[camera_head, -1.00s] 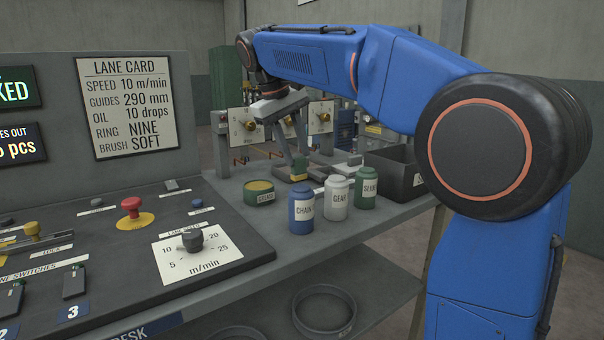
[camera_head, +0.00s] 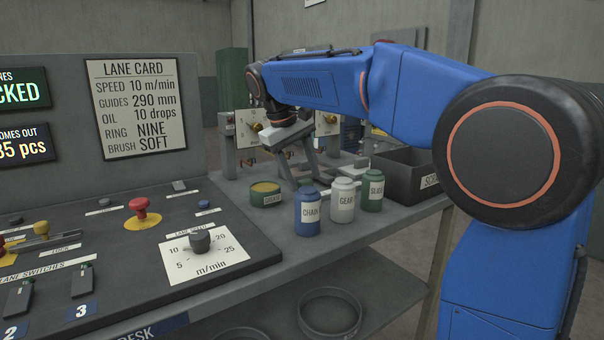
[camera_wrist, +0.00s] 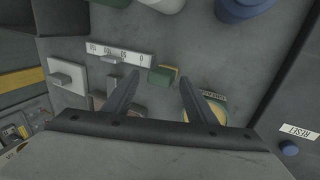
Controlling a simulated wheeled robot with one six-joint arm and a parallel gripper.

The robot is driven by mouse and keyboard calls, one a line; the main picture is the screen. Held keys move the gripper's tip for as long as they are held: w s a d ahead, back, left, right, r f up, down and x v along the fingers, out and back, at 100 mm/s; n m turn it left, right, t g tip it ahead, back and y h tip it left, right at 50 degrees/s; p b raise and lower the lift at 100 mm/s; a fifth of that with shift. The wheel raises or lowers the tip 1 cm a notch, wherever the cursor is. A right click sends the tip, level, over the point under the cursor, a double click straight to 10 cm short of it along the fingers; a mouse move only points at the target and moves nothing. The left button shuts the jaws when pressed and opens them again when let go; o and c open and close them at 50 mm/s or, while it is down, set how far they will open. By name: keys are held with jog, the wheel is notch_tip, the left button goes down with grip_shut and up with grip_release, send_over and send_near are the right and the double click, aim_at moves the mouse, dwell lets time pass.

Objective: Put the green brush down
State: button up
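The green brush (camera_wrist: 160,77) is a small green block with a yellow edge, seen in the wrist view. It appears to rest on the grey bench (camera_wrist: 225,60), between the tips of my gripper (camera_wrist: 160,77). The fingers are spread, with a visible gap on the brush's left side and a narrower one on its right. In the head view my gripper (camera_head: 304,172) is low over the bench, behind the cans. I cannot make out the brush there.
A grease tin (camera_head: 265,194) stands left of my gripper. The blue chain can (camera_head: 307,214), white gear can (camera_head: 344,202) and green can (camera_head: 373,194) stand in front. A dark scrap bin (camera_head: 400,184) is at right. A white numbered strip (camera_wrist: 119,54) is close to the fingers.

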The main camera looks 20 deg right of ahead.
jog(key=shift+r, duration=0.15)
jog(key=v, duration=1.2)
